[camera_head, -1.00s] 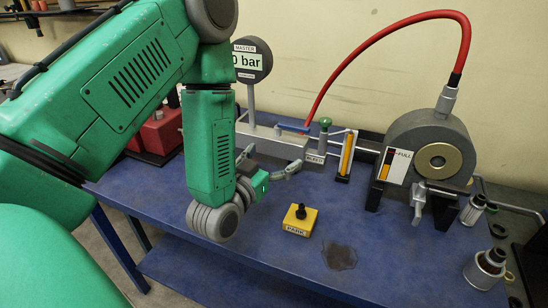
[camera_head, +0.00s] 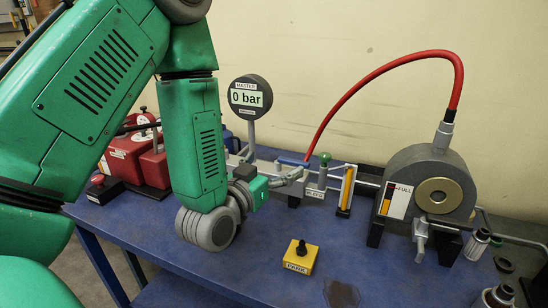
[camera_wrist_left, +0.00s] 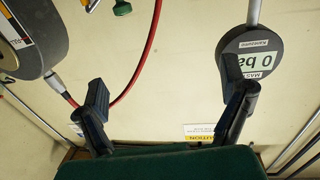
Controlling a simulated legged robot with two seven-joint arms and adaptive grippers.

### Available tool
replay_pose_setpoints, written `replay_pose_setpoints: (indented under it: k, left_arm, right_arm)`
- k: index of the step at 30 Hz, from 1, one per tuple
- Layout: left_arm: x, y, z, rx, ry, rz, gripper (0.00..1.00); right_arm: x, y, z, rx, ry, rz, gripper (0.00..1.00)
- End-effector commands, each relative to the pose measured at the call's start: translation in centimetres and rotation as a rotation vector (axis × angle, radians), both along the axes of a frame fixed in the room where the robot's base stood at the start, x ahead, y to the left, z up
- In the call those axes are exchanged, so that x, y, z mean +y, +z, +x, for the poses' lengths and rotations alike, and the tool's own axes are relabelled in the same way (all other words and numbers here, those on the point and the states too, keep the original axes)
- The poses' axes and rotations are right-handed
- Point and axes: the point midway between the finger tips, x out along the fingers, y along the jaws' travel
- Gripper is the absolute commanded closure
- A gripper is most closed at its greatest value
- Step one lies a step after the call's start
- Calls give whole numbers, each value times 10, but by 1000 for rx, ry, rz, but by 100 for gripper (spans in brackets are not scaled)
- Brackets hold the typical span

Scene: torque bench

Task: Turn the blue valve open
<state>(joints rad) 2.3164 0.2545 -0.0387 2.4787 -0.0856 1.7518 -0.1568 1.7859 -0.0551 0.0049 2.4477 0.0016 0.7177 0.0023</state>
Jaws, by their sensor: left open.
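The blue valve handle (camera_head: 293,161) is a short flat blue bar on the grey manifold on the bench, left of a green-knobbed valve. It lies roughly crosswise in the head view. My left gripper (camera_head: 272,172) is open and empty, with one finger reaching close in front of the manifold near the blue handle. Whether it touches is unclear. In the left wrist view its two dark fingers (camera_wrist_left: 165,98) are spread wide with nothing between them; I cannot make out the blue handle there. My right gripper is not in view.
A round gauge (camera_head: 249,97) reading 0 bar stands behind my left arm. The green knob (camera_head: 325,158) is just right of the blue handle. A red hose (camera_head: 400,62) arcs to a grey drum (camera_head: 432,180). A yellow PARK block (camera_head: 300,257) sits on the blue bench in front.

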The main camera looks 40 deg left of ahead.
Motion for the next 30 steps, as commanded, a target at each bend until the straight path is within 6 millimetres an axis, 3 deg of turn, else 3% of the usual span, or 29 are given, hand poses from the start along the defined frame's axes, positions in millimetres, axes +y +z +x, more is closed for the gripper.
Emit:
replay_pose_setpoints:
  k: [7,30]
  left_arm:
    - [1,22,1,0,1,1,9]
    - [0,23,0,1,0,0,9]
  right_arm:
    - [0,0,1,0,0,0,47]
    - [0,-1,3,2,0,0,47]
